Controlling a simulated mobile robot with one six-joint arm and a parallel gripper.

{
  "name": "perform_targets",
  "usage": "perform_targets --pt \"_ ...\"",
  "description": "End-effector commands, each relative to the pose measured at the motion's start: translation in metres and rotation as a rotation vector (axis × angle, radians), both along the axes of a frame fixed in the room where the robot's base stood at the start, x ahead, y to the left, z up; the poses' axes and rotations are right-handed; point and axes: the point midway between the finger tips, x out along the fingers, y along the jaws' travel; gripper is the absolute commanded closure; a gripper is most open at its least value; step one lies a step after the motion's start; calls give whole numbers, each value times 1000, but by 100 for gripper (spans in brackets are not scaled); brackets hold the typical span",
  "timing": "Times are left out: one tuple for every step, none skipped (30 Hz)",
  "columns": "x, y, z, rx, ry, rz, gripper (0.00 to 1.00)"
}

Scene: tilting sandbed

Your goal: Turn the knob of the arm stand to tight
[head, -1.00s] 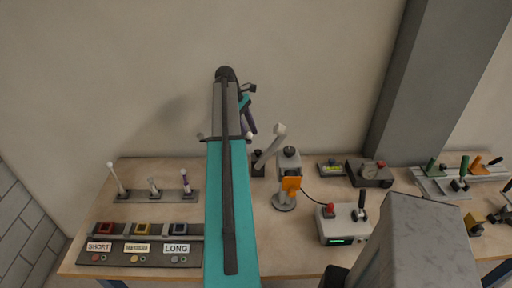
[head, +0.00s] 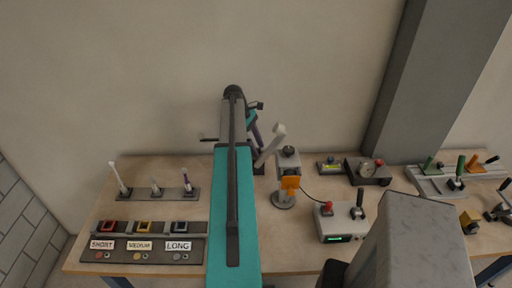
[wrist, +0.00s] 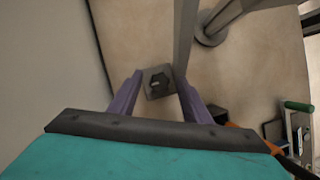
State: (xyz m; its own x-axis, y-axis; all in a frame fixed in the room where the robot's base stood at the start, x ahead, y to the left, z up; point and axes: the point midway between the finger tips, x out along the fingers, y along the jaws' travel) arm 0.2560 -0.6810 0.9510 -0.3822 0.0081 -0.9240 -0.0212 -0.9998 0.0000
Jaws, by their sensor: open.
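The arm stand, seen in the head view, has a pale grey slanted arm (head: 270,146) rising from a low base, partly hidden behind my arm. In the wrist view a dark faceted knob (wrist: 158,82) with a small pale mark sits on a square grey block. The slanted bar (wrist: 185,38) passes close to its right. My gripper (wrist: 160,79) has purple fingers and is open, one finger on each side of the knob in this view. Its height above the knob and any contact cannot be told. In the head view the gripper (head: 257,137) is partly hidden.
A grey stand with an orange part (head: 290,182) is close to the right. A control box (head: 343,228) with a red button and lever is in front of it. Small rods in a rack (head: 157,194) and labelled trays are at left. The wall is close behind.

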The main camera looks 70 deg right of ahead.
Motion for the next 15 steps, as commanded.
perform_targets --pt "0 0 0 0 0 0 56" --pt "0 0 0 0 0 0 56" --pt "0 0 0 0 0 0 56" --pt "0 0 0 0 0 0 61" --pt "0 0 0 0 0 0 66" --pt "0 0 0 0 0 0 73" --pt "0 0 0 0 0 1 78" --pt "0 0 0 0 0 0 83" --pt "0 0 0 0 0 1 90" --pt "0 0 0 0 0 1 95" --pt "0 0 0 0 0 1 96" --pt "-1 9 0 0 0 -1 96" --pt "-1 6 0 1 0 -2 96" --pt "-1 4 0 3 0 -3 96" --pt "-1 3 0 5 0 -6 96"
